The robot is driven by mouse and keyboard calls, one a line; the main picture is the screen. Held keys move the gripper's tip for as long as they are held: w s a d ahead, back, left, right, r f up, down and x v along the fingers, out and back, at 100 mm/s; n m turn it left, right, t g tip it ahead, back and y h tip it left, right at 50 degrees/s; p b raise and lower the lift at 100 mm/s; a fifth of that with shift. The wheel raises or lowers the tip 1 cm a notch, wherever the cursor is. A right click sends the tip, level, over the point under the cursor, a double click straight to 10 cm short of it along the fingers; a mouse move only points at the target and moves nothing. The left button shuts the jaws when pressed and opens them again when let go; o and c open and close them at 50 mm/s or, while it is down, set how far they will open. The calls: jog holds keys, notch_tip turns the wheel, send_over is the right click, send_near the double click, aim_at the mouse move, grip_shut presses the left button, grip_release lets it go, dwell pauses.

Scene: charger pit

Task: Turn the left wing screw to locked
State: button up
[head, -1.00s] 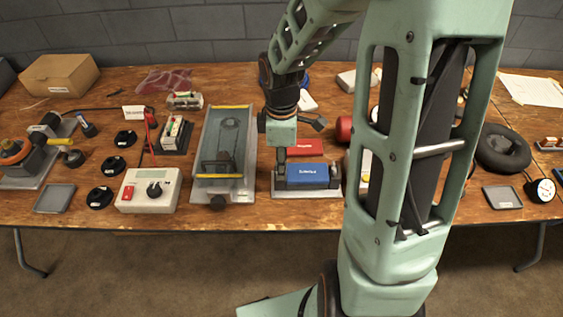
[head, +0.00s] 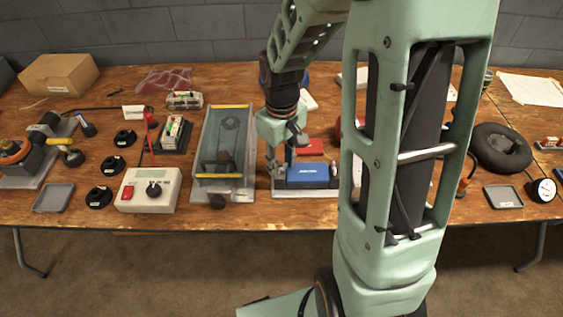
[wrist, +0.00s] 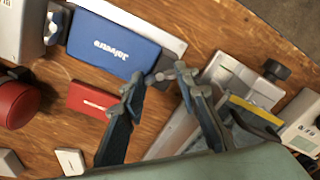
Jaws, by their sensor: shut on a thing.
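A blue block (head: 307,176) with white lettering lies on a pale metal plate (head: 278,189) near the table's front edge. It also shows in the wrist view (wrist: 115,42). My gripper (head: 280,160) is at the left end of this block, pointing down. In the wrist view its fingertips (wrist: 158,78) are apart, with a small grey piece (wrist: 160,76) between them, beside the block's end. This piece appears to be the left wing screw. The fingers hide part of it, and its locked or unlocked marking cannot be read.
A red block (head: 310,147) lies behind the blue one. A clear-lidded tray (head: 224,145) with yellow ends stands close on the left, near my gripper. A meter box (head: 150,190) with a knob is further left. My arm hides the table on the right.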

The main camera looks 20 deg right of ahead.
aim_at(282, 166)
jog(key=m, duration=0.4)
jog(key=shift+m, duration=2.1)
jog(key=o, duration=1.1)
jog(key=shift+o, duration=0.2)
notch_tip(282, 166, up, 12)
